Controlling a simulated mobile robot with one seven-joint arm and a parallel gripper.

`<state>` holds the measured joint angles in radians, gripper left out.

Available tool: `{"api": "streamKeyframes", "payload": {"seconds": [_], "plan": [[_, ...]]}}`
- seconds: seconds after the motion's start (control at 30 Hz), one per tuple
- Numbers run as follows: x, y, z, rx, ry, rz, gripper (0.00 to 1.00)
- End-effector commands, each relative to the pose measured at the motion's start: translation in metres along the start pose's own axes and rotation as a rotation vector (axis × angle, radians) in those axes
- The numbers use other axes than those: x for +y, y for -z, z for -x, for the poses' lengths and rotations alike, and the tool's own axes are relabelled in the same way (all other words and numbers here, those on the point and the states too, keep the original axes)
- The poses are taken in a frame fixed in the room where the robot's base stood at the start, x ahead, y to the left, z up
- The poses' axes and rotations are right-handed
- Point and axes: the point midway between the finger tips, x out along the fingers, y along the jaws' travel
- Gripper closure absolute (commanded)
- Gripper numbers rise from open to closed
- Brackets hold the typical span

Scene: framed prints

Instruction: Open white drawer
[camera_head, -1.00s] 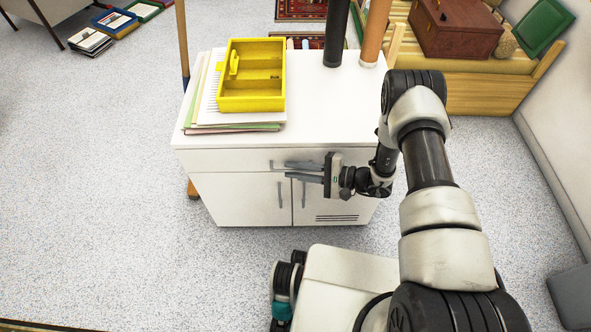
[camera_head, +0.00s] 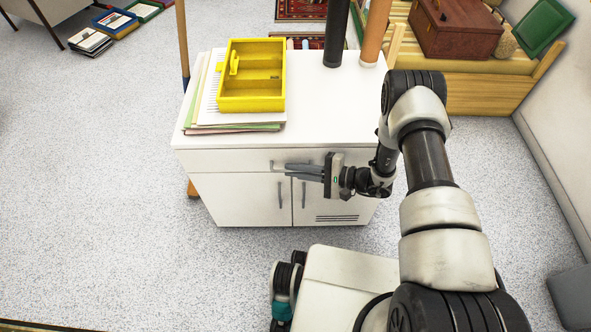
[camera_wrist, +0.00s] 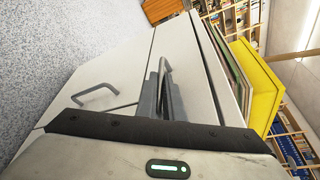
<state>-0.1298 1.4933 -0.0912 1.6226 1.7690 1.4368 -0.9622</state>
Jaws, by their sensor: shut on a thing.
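The white drawer (camera_head: 225,160) is the wide top front of a white cabinet, above two doors, and it looks closed. My gripper (camera_head: 290,172) reaches in from the right, in front of the drawer, with its fingers at the drawer's handle. In the wrist view my gripper's fingers (camera_wrist: 163,92) are closed together around the drawer handle (camera_wrist: 166,68). The drawer front (camera_wrist: 190,75) runs beside the fingers there. The fingers partly hide the handle in both views.
A yellow box (camera_head: 252,75) lies on papers (camera_head: 200,112) on the cabinet top (camera_head: 325,110). Door handles (camera_head: 280,195) stick out below the drawer. A dark post (camera_head: 336,35) and an orange one (camera_head: 375,35) stand at the back. Floor (camera_head: 100,200) at left is clear.

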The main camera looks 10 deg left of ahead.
Motion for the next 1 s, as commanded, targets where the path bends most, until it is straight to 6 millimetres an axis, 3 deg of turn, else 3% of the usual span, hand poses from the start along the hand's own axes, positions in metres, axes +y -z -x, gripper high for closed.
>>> {"api": "streamKeyframes", "payload": {"seconds": [0.77, 1.0], "plan": [[0.001, 0.000, 0.001, 0.001, -0.001, 0.000, 1.00], [0.007, -0.010, 0.006, 0.002, 0.001, -0.003, 1.00]]}}
